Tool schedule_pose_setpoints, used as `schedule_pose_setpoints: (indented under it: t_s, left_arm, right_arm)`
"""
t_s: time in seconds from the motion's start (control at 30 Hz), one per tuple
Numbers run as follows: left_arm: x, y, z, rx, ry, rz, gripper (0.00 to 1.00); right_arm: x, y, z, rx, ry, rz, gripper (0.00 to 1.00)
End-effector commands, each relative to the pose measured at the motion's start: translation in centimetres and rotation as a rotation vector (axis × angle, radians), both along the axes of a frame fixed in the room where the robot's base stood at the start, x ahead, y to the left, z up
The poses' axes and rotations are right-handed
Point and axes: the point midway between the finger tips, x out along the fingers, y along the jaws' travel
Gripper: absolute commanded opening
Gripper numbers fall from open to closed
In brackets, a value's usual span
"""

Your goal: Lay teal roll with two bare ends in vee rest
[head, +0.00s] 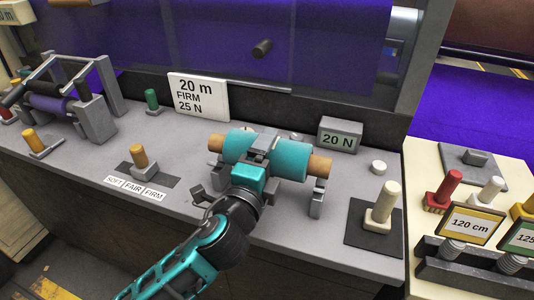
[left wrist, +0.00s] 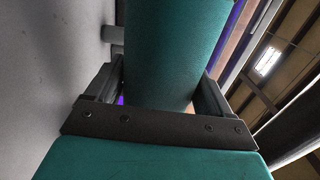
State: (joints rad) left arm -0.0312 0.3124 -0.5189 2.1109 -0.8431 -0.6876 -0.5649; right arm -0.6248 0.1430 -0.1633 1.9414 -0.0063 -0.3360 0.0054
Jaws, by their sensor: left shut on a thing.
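The teal roll (head: 292,160) has a bare brown end on each side, the left one (head: 216,143) and the right one (head: 320,166). My left gripper (head: 262,146) is shut around its middle from the near side. In the left wrist view the roll (left wrist: 170,50) lies between the two fingers (left wrist: 158,92). The roll is nearly level above the counter. A grey upright of the vee rest (head: 317,198) shows below the right bare end. My arm and the roll hide much of the rest, and I cannot tell whether the ends touch it. My right gripper is not in view.
A "20 m FIRM 25 N" sign (head: 198,97) and a "20 N" display (head: 340,136) stand behind the roll. An orange peg (head: 139,157) is to the left, a cream peg (head: 384,202) to the right. A stand with a purple roll (head: 52,103) is at the far left.

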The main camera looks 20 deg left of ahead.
Motion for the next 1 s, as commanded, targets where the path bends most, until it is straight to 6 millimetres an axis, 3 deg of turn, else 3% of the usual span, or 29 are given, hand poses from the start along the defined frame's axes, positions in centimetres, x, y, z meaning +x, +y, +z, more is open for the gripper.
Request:
schedule_pose_setpoints:
  t_s: [0.13,1.0]
  left_arm:
    - [0.00,-0.01,-0.89,-0.002,-0.003,-0.001,0.33]
    - [0.01,0.01,-1.55,-0.002,-0.003,0.000,0.33]
  right_arm:
    - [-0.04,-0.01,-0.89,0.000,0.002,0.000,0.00]
    - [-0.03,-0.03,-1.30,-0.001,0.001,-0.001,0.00]
